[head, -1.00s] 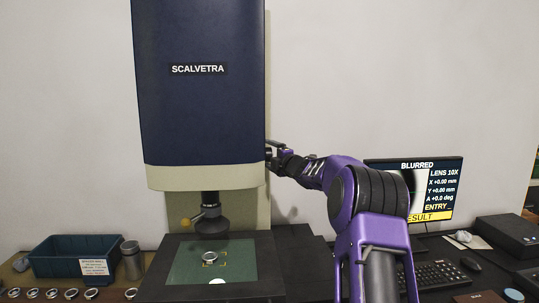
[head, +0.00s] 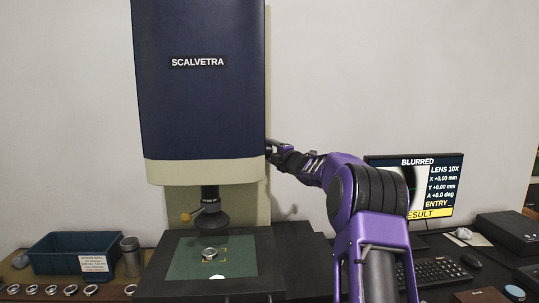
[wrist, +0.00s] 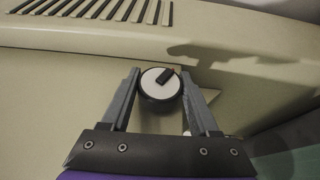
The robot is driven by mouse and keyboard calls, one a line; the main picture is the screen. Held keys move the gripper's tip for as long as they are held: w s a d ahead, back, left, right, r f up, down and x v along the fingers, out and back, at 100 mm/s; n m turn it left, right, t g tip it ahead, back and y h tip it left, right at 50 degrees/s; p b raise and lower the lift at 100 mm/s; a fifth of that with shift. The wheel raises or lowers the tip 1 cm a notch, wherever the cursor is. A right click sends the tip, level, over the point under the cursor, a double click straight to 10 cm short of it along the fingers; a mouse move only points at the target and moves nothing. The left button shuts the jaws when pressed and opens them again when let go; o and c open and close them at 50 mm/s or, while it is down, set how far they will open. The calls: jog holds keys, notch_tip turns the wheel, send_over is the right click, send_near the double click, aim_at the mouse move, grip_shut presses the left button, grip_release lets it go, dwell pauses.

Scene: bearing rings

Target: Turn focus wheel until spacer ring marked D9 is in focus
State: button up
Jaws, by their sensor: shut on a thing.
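The focus wheel (wrist: 152,90) is a round knob with a pale face and a dark raised bar, on the cream side of the machine. My gripper (wrist: 160,84) is shut on it, one finger on each side. In the head view my gripper (head: 277,149) reaches the right side of the blue SCALVETRA machine (head: 198,100); the wheel is hidden there. A metal spacer ring (head: 209,254) lies on the green stage plate (head: 185,262) beneath the dark lens (head: 210,216). Its marking is too small to read. The monitor (head: 418,187) reads BLURRED, LENS 10X.
A blue bin (head: 65,258) and a metal cylinder (head: 131,257) stand left of the stage. Several rings (head: 50,293) lie along the front left. A keyboard (head: 443,271) and mouse (head: 471,261) are at right. A vented cream panel (wrist: 100,12) overhangs the wheel.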

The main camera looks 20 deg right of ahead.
jog(key=shift+f+n+t+b, duration=0.4)
jog(key=shift+t+b, duration=0.4)
jog(key=shift+b, duration=2)
jog(key=shift+r+n+t+b, duration=0.25)
jog(key=shift+t+b, duration=0.35)
jog(key=shift+b, duration=0.4)
jog(key=shift+r+n+t+y, duration=0.15)
jog(key=shift+n+t+y, duration=0.6)
jog(key=shift+t, duration=0.35)
jog(key=o, duration=1.4)
jog(key=shift+c, duration=0.2)
jog(key=v, duration=1.7)
jog(key=shift+s, duration=0.2)
jog(key=shift+d, duration=0.1)
